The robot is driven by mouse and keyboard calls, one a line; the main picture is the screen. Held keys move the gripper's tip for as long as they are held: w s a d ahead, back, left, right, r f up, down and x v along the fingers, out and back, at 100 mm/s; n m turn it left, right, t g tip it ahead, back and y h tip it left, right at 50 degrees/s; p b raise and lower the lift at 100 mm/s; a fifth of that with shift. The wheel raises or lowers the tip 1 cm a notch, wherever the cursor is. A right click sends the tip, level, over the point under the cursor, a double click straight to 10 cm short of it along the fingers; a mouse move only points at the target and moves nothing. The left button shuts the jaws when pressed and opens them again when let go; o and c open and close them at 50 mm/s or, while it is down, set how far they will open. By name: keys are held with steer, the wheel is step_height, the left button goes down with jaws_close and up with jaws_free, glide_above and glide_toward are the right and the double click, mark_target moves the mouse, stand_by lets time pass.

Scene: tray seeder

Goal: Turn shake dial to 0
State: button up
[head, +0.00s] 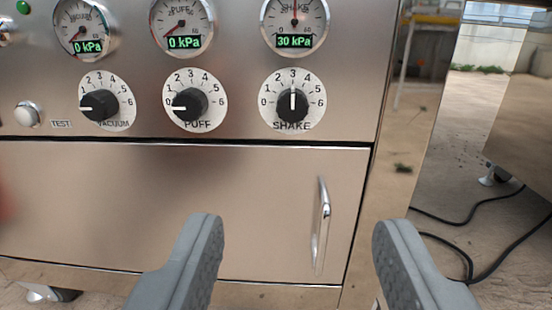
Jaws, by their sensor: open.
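The shake dial (292,103) is a black knob on a white numbered disc, at the right of a row of three dials. Its white pointer aims straight up at 3. The shake gauge (295,25) above it reads 30 kPa. My gripper (295,235) is open and empty, its two grey fingers wide apart.
The puff dial (190,104) and vacuum dial (99,106) point left to 0, their gauges reading 0 kPa. A white button (27,114) sits at left. The drawer handle (322,225) sticks out between my fingers in the picture. Black cables (480,222) lie right.

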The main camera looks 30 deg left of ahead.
mark_target(292, 111)
steer(key=x, duration=1.7)
steer(key=shift+w+a+f, duration=0.1)
steer(key=shift+a+f, duration=0.05)
steer(key=c, duration=1)
